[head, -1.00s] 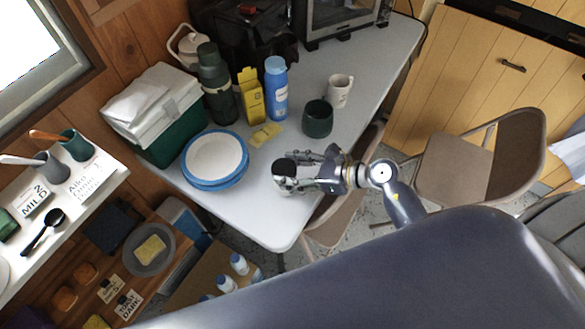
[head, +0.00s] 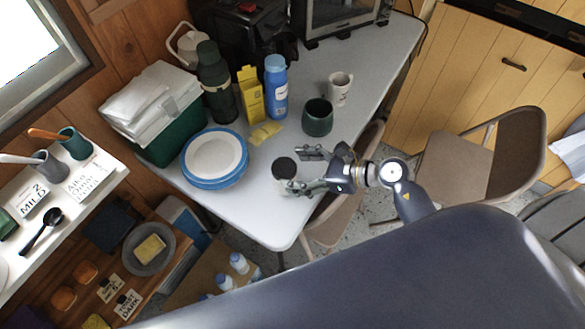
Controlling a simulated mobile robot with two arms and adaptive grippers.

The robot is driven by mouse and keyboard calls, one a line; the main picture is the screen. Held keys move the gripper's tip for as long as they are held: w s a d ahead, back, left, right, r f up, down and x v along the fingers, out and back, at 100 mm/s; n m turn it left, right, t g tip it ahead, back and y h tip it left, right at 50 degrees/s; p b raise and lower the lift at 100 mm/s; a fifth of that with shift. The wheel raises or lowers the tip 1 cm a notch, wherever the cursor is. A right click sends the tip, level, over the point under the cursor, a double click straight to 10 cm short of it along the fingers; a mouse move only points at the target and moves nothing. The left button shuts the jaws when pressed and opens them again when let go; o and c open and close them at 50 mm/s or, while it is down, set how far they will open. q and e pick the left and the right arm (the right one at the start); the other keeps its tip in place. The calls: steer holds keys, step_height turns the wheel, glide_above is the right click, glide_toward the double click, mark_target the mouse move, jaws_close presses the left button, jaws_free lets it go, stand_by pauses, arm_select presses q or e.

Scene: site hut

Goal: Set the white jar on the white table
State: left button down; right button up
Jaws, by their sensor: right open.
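The white jar (head: 279,182) with its dark lid stands upright on the white table (head: 262,221), near the front edge and right of the plates. My right gripper (head: 297,170) is open, its two fingers pointing left toward the jar. The lower fingertip overlaps the jar's right side in the picture; I cannot tell whether it touches. My left gripper is not in view.
Blue-rimmed plates (head: 214,158), a yellow packet (head: 264,133), a dark green cup (head: 318,117) and a white mug (head: 340,88) surround the jar. A blue bottle (head: 276,88), yellow box (head: 250,95) and cooler (head: 172,138) stand farther back. Folding chairs (head: 459,170) are at right.

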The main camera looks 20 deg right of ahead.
steer(key=b+v, duration=0.1)
steer(key=v, duration=0.9)
steer(key=shift+b, duration=0.4)
